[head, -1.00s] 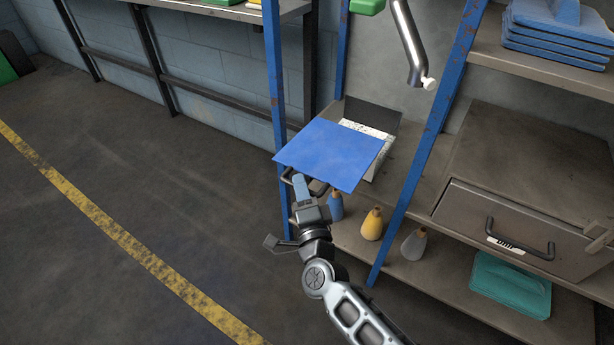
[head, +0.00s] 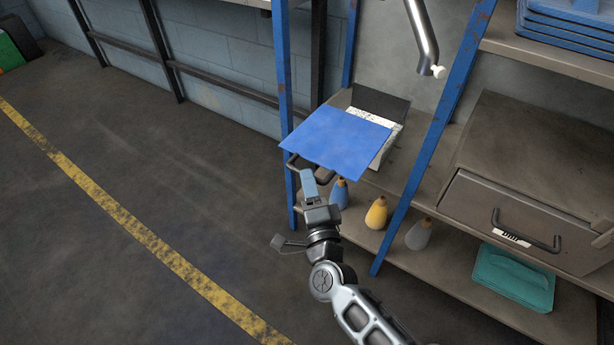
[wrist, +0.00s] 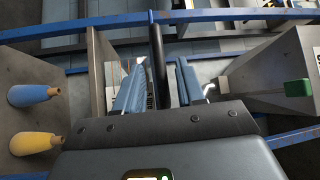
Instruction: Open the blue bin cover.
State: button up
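The blue bin cover (head: 345,140) is a flat square panel at the left bay of the shelving in the head view. It projects forward past a white bin (head: 388,146) with dark print, most of which it hides. A dark bar handle (head: 294,163) shows at the cover's near left edge. My gripper (head: 308,179) is just in front of and below that edge, by the handle. In the wrist view my gripper's blue fingers (wrist: 160,86) stand apart, with a dark bar (wrist: 158,55) showing between them. A gap shows beside the bar, so the fingers look open.
Blue posts (head: 284,80) stand close to the cover. A blue bottle (head: 339,193), a yellow bottle (head: 377,212) and a grey bottle (head: 419,235) stand on the lower shelf. A metal pipe (head: 422,35) hangs above. A drawer box (head: 520,215) is at right.

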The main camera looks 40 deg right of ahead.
jog(key=shift+v, duration=2.5)
jog(key=s+a+r+n+y+p, duration=0.25)
jog(key=s+r+n, duration=0.2)
jog(key=s, duration=0.55)
jog(key=s+a+r+n+y+p, duration=0.1)
jog(key=s+a+r+n+y, duration=0.2)
jog(key=s+n, duration=0.5)
jog(key=s+r+n+g+y+p, duration=0.2)
jog(key=s+r+n+g+p, duration=0.1)
jog(key=s+r+n, duration=0.6)
jog(key=s+d+r, duration=0.1)
jog(key=s+r, duration=0.3)
jog(key=s, duration=0.1)
jog(key=shift+s+y, duration=0.25)
jog(key=shift+y, duration=0.1)
jog(key=shift+c, duration=0.2)
